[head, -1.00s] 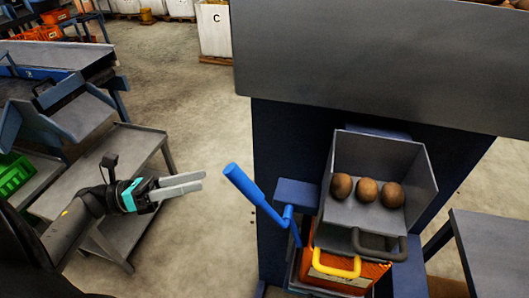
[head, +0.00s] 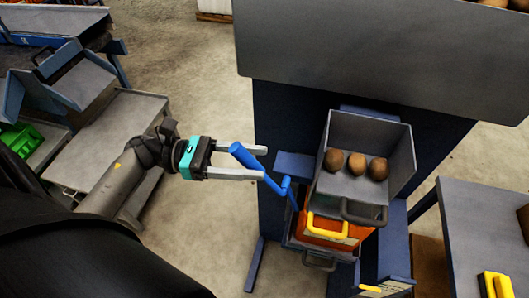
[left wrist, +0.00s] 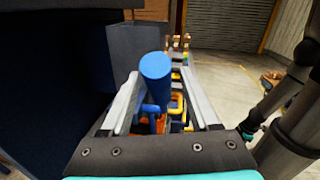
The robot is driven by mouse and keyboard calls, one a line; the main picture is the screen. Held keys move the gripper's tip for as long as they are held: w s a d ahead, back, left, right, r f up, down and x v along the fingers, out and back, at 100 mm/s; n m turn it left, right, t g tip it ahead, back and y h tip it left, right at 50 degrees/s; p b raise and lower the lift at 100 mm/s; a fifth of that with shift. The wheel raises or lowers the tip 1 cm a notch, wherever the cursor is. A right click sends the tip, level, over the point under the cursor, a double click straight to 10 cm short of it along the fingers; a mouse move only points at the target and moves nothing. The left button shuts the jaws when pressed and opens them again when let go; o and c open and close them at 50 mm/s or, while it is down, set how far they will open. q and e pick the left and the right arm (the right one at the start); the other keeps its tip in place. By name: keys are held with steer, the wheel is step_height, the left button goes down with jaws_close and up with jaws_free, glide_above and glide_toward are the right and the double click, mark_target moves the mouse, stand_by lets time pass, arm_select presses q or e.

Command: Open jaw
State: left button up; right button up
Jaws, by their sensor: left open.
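My left gripper (head: 256,162) is open, its two pale fingers on either side of the upper end of a blue crank handle (head: 247,158). In the left wrist view the rounded blue handle end (left wrist: 156,72) stands between the two spread fingers (left wrist: 165,100). I cannot tell whether either finger touches it. The handle joins a bent blue lever on the grader's side. Beside it is a grey tray (head: 401,160) holding three brown potatoes (head: 356,163). My right gripper is not in view.
An orange crate (head: 325,229) with a yellow handle sits under the tray. A grey table (head: 480,225) stands at the right, and a grey cart (head: 110,130) at the left. Open concrete floor (head: 190,60) lies between the cart and the grader.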

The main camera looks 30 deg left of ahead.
arm_select(q)
steer(key=shift+p+x, duration=0.3)
steer(key=shift+x, duration=1.1)
steer(key=shift+c, duration=0.4)
jaws_close()
